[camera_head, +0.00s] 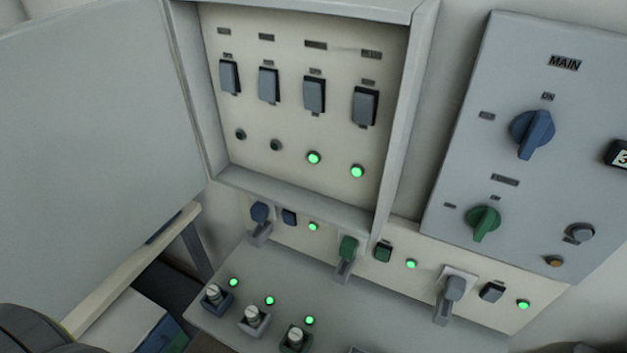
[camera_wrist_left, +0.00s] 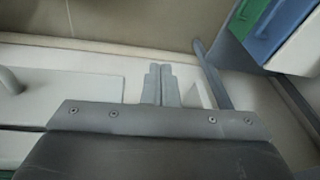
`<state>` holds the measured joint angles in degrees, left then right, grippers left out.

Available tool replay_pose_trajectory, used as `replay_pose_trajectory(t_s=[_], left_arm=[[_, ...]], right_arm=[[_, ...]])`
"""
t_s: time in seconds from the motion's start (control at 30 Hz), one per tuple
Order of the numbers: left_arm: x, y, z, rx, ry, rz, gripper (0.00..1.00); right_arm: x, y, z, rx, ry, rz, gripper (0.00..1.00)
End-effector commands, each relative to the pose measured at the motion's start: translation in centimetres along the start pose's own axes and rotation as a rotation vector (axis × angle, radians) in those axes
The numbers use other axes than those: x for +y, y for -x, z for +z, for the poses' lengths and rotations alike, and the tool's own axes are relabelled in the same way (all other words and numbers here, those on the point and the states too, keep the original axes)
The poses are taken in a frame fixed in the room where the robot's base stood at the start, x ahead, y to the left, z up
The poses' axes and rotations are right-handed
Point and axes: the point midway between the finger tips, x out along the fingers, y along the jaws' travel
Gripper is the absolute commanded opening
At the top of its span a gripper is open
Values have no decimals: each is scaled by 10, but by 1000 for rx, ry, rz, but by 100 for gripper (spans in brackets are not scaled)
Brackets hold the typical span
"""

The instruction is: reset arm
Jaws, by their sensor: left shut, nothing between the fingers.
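My left gripper (camera_wrist_left: 160,72) shows in the left wrist view with its two fingers together and nothing between them. It is over a pale surface, apart from the blue and green boxes at the upper right. In the head view only a dark rounded part of my left arm shows at the lower left corner; the gripper itself is out of that frame. My right gripper is in neither view.
An open cabinet (camera_head: 402,120) holds several dark switches, with two green lamps lit. Its door (camera_head: 95,120) stands open at left. The MAIN panel (camera_head: 480,110) has a blue knob (camera_head: 532,133) and a green knob (camera_head: 483,223). Lever switches sit below. Blue and green boxes (camera_wrist_left: 285,28) stand near my left gripper.

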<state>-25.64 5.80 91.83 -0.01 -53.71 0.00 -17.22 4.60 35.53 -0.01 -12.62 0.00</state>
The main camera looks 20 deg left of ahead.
Motion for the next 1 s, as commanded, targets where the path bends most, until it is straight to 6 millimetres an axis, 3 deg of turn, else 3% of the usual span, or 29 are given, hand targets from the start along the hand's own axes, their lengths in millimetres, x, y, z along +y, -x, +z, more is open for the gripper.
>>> replay_pose_trajectory(t_s=[0.2, 0.5, 0.7, 1.0], left_arm=[[7, -62, 51, -44, -2, 10, 0], [18, -114, 134, -93, -6, 23, 0], [22, -126, 176, -114, -8, 29, 0], [24, -129, 190, -119, -9, 31, 0]], right_arm=[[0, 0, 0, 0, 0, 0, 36], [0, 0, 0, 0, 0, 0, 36], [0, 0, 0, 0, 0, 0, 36], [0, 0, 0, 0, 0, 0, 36]])
